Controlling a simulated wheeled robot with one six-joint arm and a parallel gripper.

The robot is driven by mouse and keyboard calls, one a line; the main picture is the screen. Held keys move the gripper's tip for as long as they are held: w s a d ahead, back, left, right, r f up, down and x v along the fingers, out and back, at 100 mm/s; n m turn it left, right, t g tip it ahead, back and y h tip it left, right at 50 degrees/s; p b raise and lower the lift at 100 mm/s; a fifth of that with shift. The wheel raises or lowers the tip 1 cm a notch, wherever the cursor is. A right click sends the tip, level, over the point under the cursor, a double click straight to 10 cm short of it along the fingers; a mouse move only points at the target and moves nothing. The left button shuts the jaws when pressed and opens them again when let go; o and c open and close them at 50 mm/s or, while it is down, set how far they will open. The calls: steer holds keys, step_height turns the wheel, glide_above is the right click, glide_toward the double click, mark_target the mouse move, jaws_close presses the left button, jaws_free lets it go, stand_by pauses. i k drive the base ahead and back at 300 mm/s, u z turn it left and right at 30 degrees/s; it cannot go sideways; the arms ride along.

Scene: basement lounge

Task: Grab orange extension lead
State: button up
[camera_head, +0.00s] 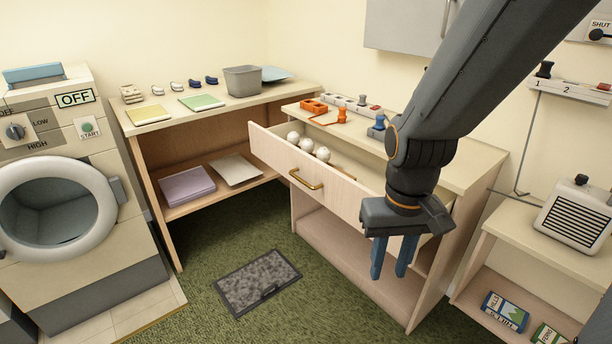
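The orange extension lead (313,106) lies on top of the drawer cabinet, towards its far left end. An orange cord runs from it to an upright orange plug (342,116). My gripper (391,272) points down in front of the cabinet, to the right of the open drawer and well below the cabinet top. Its two blue fingers are apart with nothing between them. It is away from the lead, nearer the camera and lower. My arm hides part of the cabinet top.
The drawer (318,180) is pulled out and holds several white balls. A pale socket strip (350,103) and a blue plug (377,127) stand near the lead. A grey bin (242,80) is on the left shelf. A dark mat (258,282) lies on the floor.

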mark_target(315, 107)
steer(key=u, duration=0.3)
steer(key=i, duration=0.4)
steer(key=u, duration=0.55)
steer(key=i, duration=1.25)
steer(key=z, duration=0.9)
steer(key=i, duration=0.3)
steer(key=z, duration=0.35)
